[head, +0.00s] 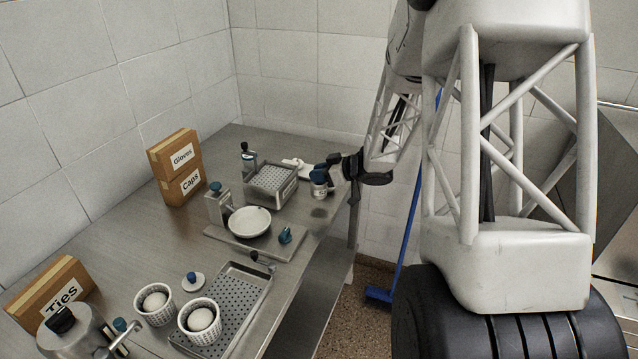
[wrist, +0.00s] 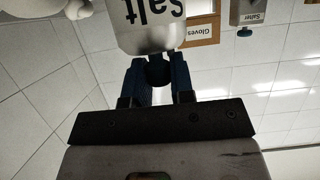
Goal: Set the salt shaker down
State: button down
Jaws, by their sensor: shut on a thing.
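The salt shaker (head: 319,190) is a small pale can with a printed label, near the table's right edge in the head view. In the wrist view its label reads "Salt" (wrist: 153,22), appearing upside down. My gripper (head: 322,174) has blue fingers and is shut on the shaker's top end; the fingers (wrist: 158,78) close around a dark knob there. In the head view the shaker looks roughly upright, with a dark shadow on the steel table (head: 300,228) just in front of it. I cannot tell for certain whether its base touches the table.
A perforated basket (head: 270,186) stands left of the shaker, with a white object (head: 296,163) behind. A round white dish (head: 249,222) sits on a grey board in front. Boxes (head: 176,168) stand against the wall. A perforated tray (head: 232,305) and two egg cups are nearer.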

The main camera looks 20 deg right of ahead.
jog(key=shift+f, duration=1.75)
jog(key=c, duration=1)
grip_release()
jog(key=shift+f, duration=0.15)
jog(key=shift+r, duration=0.2)
jog(key=shift+v, duration=6)
